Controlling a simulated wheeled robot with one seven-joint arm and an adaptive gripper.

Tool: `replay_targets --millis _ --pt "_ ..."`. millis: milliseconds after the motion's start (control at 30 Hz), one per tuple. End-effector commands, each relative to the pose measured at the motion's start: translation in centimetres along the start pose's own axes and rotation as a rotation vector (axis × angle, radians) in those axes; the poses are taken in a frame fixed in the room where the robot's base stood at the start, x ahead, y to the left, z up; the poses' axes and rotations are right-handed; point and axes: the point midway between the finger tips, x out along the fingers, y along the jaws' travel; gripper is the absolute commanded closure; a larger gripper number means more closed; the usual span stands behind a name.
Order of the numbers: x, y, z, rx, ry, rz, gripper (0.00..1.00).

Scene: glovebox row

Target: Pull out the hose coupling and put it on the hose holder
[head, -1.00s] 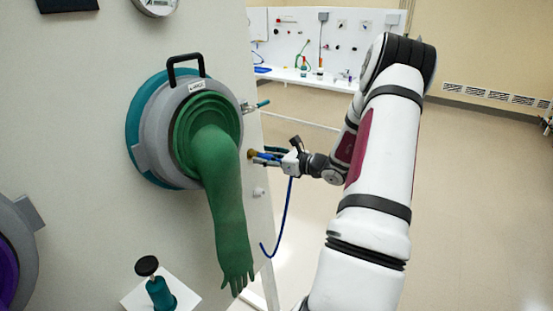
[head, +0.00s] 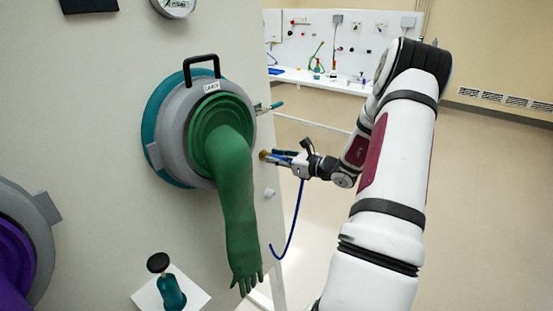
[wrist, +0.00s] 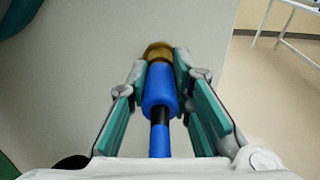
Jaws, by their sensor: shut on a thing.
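The hose coupling (wrist: 159,90) is a blue cylinder with a blue hose (head: 296,222) running from its near end. In the wrist view its far end meets a brass fitting (wrist: 158,52) on the pale panel. My gripper (wrist: 163,75) has its two teal-padded fingers closed on either side of the coupling. In the head view my gripper (head: 283,156) is at the panel's right part, level with the brass port (head: 264,155). The hose hangs down in a curve below it. The hose holder cannot be told for sure; a small white peg (head: 269,193) sits below the port.
A green glove (head: 232,205) hangs from a round grey port (head: 162,130) left of my gripper. A valve with a teal handle (head: 271,107) sticks out above. A teal device with a black knob (head: 170,285) stands on a white plate. Open floor lies to the right.

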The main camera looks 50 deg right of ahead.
Motion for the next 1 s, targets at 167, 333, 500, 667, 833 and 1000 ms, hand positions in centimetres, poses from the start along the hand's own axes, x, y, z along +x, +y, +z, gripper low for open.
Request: replay_targets --millis 167,333,500,667,833,1000 --pt "-0.2 0.0 0.1 -0.001 -0.002 -0.001 1.0" --pt "-0.6 -0.1 0.1 -0.001 -0.002 -0.001 1.0" --pt "-0.9 -0.1 0.1 -0.001 -0.002 -0.002 1.0" --pt "-1.2 -0.1 0.1 -0.001 -0.001 -0.001 1.0" --pt "-1.5 0.0 0.0 -0.001 -0.001 -0.001 1.0" --pt "-1.8 0.0 0.0 -0.001 -0.001 0.0 1.0"
